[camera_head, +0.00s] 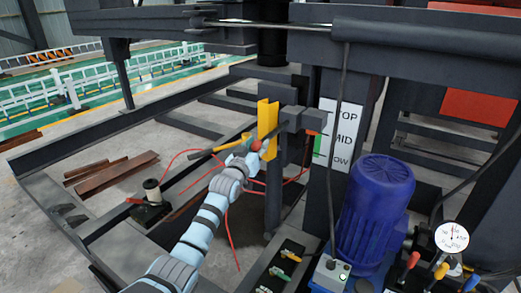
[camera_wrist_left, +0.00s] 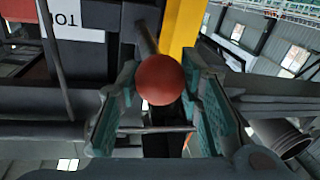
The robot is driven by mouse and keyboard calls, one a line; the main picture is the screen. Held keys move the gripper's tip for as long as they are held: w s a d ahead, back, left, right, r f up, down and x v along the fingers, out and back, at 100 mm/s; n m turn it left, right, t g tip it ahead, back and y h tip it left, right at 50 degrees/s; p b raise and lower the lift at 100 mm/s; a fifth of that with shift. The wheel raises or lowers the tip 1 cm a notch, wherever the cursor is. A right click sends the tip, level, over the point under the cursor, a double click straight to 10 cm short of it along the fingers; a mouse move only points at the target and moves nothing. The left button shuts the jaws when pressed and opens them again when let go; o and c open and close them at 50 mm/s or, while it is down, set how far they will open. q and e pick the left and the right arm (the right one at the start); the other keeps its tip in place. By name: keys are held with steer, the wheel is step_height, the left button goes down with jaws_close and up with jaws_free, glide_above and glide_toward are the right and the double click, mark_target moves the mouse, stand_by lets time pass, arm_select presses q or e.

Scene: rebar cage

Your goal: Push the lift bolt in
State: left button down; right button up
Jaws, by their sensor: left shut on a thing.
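The lift bolt shows in the left wrist view as a red ball knob (camera_wrist_left: 160,79) on a dark rod that runs away toward the steel post. In the head view its red knob (camera_head: 256,145) is small and partly covered, just in front of the yellow plate (camera_head: 267,117). My left gripper (camera_head: 249,150) is at the knob, its arm reaching up from the bottom. In the left wrist view its two teal-padded fingers (camera_wrist_left: 158,112) stand on either side of the knob and rod, shut on the bolt. How deep the rod sits is hidden. My right gripper is out of view.
A white TOP/MID/LOW sign (camera_head: 338,135) is on the post to the right. A blue motor (camera_head: 376,205), a gauge (camera_head: 452,237) and several levers stand at lower right. Red cables hang below the gripper. A dark steel frame surrounds the open floor at left.

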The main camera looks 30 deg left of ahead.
arm_select(q)
steer(key=shift+r, duration=0.15)
steer(key=c, duration=1.3)
jaws_free()
steer(key=shift+o, duration=1)
steer(key=shift+w, duration=0.15)
steer(key=shift+s, duration=0.3)
steer(key=s+d, duration=0.1)
steer(key=s, duration=1)
steer(key=shift+s+d, duration=0.2)
steer(key=shift+d, duration=0.15)
